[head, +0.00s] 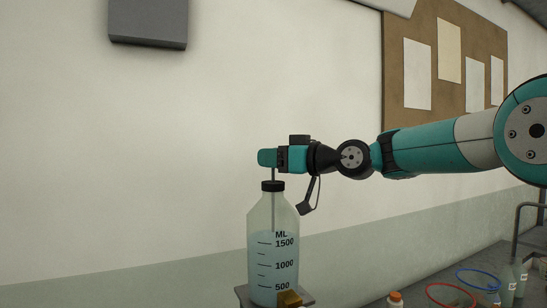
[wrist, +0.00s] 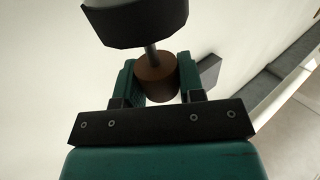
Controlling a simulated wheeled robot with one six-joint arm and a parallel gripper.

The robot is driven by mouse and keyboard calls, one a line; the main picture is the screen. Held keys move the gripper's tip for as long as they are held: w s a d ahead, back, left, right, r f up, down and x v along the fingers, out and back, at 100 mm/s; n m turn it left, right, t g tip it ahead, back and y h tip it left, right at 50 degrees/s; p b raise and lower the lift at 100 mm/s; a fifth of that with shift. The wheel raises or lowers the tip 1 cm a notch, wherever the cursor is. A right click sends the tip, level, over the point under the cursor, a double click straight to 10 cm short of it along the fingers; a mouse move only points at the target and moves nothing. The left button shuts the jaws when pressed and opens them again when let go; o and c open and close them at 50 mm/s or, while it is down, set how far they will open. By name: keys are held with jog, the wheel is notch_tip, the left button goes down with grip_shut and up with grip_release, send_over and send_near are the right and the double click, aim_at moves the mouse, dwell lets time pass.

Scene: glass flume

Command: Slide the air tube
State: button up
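A clear bottle (head: 261,235) of pale blue liquid with volume marks stands upright on a small grey platform (head: 307,297). The thin grey air tube (head: 274,174) rises through its black cap (head: 272,186) and reaches down inside. In the wrist view the air tube (wrist: 151,53) joins the dark cap (wrist: 137,27) to a brown knob (wrist: 156,77). My gripper (head: 267,157) is above the cap with a gap of bare tube between. In the wrist view its green fingers (wrist: 157,72) lie on both sides of the knob, with no clear gap. The head view hides the knob.
A brass-coloured block (head: 289,299) is at the bottle's foot. At lower right, a bench holds a red ring (head: 450,296), a blue ring (head: 478,280), an orange-capped container (head: 395,299) and small bottles (head: 507,288). A grey box (head: 148,22) hangs on the wall. Space left of the bottle looks clear.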

aim_at(273, 187)
grip_shut()
notch_tip(273, 187, down, 4)
jog(key=b, duration=0.4)
jog(key=shift+r, duration=0.15)
jog(key=o, duration=0.6)
grip_release()
jog(key=shift+w+d, duration=0.1)
jog(key=shift+o, duration=0.2)
jog(key=shift+r, duration=0.1)
jog(key=b+v, duration=0.7)
jog(key=v, duration=1)
jog(key=shift+d, duration=0.2)
